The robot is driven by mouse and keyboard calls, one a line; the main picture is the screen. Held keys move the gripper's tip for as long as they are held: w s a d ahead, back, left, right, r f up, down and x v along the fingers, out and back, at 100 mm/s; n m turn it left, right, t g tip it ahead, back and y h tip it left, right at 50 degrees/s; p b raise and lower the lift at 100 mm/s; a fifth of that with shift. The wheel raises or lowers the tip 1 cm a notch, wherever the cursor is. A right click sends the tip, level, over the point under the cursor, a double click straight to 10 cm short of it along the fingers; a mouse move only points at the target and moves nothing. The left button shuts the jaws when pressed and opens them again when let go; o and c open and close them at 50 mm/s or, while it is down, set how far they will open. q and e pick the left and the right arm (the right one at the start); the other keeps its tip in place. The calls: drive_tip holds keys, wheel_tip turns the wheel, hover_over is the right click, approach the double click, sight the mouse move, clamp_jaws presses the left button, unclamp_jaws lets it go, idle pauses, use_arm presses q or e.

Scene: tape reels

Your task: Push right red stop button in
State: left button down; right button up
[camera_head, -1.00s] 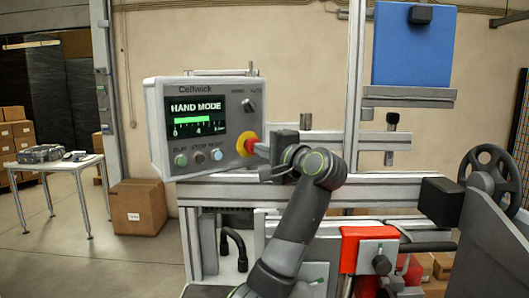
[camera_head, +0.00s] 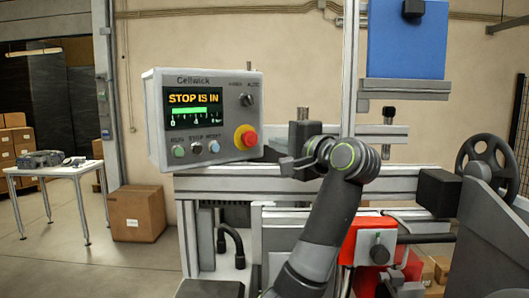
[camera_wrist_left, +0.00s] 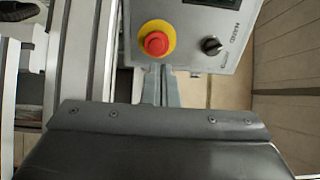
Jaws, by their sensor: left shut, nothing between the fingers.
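The red stop button (camera_head: 247,138), set in a yellow ring, is at the lower right of the grey Cellwick control box (camera_head: 157,120). The box's display (camera_head: 194,107) reads "STOP IS IN". My left gripper (camera_head: 284,161) is shut and empty, to the right of the button and apart from it in the head view. In the left wrist view, the red button (camera_wrist_left: 157,43) is just beyond the tips of the shut fingers (camera_wrist_left: 160,72). My right gripper is not in view.
A black selector knob (camera_head: 247,100) and several small buttons (camera_head: 197,147) share the panel. A grey rail (camera_head: 230,185) runs below the box. A blue panel (camera_head: 407,40), a red block (camera_head: 366,242) and a black handwheel (camera_head: 486,165) are to the right.

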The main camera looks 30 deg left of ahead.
use_arm(q)
drive_tip(key=b+v, duration=0.2)
drive_tip(key=v, duration=0.4)
drive_tip(key=shift+d, duration=0.25)
drive_tip(key=shift+a+f, duration=0.15)
